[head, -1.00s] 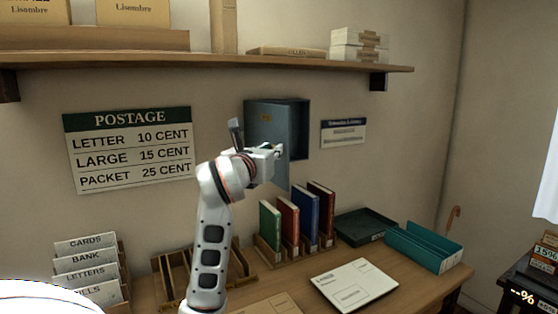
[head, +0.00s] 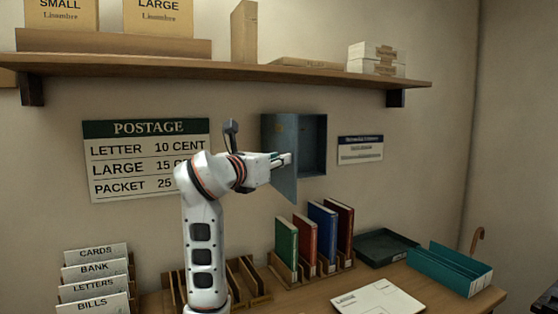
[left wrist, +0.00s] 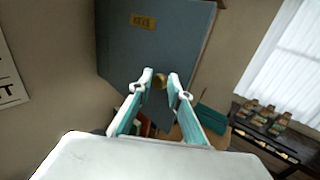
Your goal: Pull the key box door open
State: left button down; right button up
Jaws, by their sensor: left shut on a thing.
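The blue-grey key box (head: 313,145) hangs on the wall under the shelf. Its door (head: 285,185) stands swung outward, hinged at the left, and part of the inside shows. My left gripper (head: 285,159) is at the outer face of the door. In the left wrist view, the door (left wrist: 150,50) carries a brass label. A round brass knob (left wrist: 159,81) sits between the fingertips of the left gripper (left wrist: 160,82), which is shut on it. My right gripper is not in view.
A wooden shelf (head: 220,68) with boxes runs above the key box. Below, the desk holds coloured books (head: 305,240), a card rack (head: 95,275), a teal tray (head: 450,268) and a dark tray (head: 387,243). A postage sign (head: 110,160) hangs at the left.

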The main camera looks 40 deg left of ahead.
pick_arm(q)
jog(key=shift+s+a+r+n+y, duration=0.15)
jog(key=shift+a+r+y, duration=0.1)
jog(key=shift+a, duration=0.25)
jog(key=shift+s+a+r+n+y, duration=0.15)
jog(key=shift+a+y, duration=0.1)
jog(key=shift+a, duration=0.2)
jog(key=c, duration=2)
grip_release()
jog(key=shift+c, duration=0.2)
jog(key=shift+o, duration=0.7)
jog(key=shift+w+a+f, duration=0.1)
jog(key=shift+a+f, duration=0.1)
jog(key=shift+a, duration=0.15)
jog(key=shift+d, duration=0.15)
jog(key=v, duration=0.7)
jog(key=shift+d, duration=0.4)
